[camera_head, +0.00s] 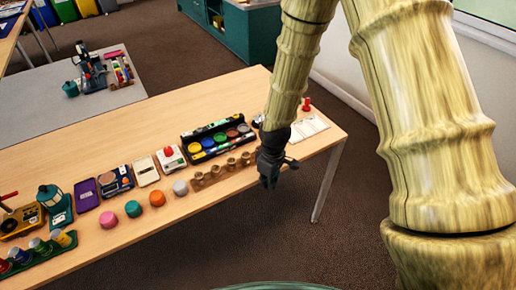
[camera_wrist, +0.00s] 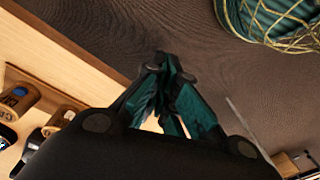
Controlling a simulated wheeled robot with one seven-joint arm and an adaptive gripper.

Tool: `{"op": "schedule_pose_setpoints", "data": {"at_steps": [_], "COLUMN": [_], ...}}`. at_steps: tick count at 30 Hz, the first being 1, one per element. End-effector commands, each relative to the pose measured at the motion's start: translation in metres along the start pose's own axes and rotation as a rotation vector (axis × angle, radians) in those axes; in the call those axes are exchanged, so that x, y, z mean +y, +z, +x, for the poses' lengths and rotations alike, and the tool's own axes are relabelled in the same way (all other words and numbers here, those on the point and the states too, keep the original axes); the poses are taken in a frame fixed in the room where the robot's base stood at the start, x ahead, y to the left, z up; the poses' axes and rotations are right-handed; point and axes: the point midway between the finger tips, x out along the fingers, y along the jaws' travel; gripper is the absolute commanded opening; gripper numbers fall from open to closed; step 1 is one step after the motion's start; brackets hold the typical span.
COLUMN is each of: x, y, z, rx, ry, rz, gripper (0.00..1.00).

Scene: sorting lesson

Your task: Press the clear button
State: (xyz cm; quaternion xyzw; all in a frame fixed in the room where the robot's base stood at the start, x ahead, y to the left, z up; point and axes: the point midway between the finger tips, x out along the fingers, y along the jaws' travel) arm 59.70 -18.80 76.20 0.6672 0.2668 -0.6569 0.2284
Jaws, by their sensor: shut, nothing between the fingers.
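I cannot tell which control is the clear button; no label reading "clear" is legible. A white box with a red button (camera_head: 170,155) stands mid-table, left of a black tray with several coloured discs (camera_head: 217,138). A row of small brown pieces (camera_head: 222,172) lies near the front edge, just left of my gripper (camera_head: 268,181). Some brown pieces with lettering and a blue dot (camera_wrist: 17,98) show at the left of the wrist view. My gripper, also in the wrist view (camera_wrist: 163,62), is shut and empty, at the table's front edge with floor beyond its fingertips.
The wooden table (camera_head: 120,240) also holds several coloured round pieces (camera_head: 133,208), a purple device (camera_head: 86,195) and a teal lantern (camera_head: 54,202). A white sheet (camera_head: 306,128) lies at the right end. A teal-and-yellow round thing (camera_wrist: 275,20) shows in the wrist view. Floor is clear in front.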

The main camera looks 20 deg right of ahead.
Motion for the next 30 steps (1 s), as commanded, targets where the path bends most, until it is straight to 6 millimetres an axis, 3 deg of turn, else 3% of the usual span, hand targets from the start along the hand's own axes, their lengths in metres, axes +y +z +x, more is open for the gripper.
{"op": "schedule_pose_setpoints", "data": {"at_steps": [1,6,15,22,30], "x": [-0.011,-0.044,-0.106,-0.14,-0.153], "y": [0.016,0.064,0.163,0.225,0.25], "z": [0.022,0.081,0.151,0.172,0.176], "rx": [-0.005,0.003,-0.005,-0.013,-0.012], "ry": [-0.012,-0.024,-0.009,0.027,0.048], "rz": [0.045,0.216,0.514,0.686,0.755], "gripper": [0.0,0.0,0.0,0.0,0.0]}}
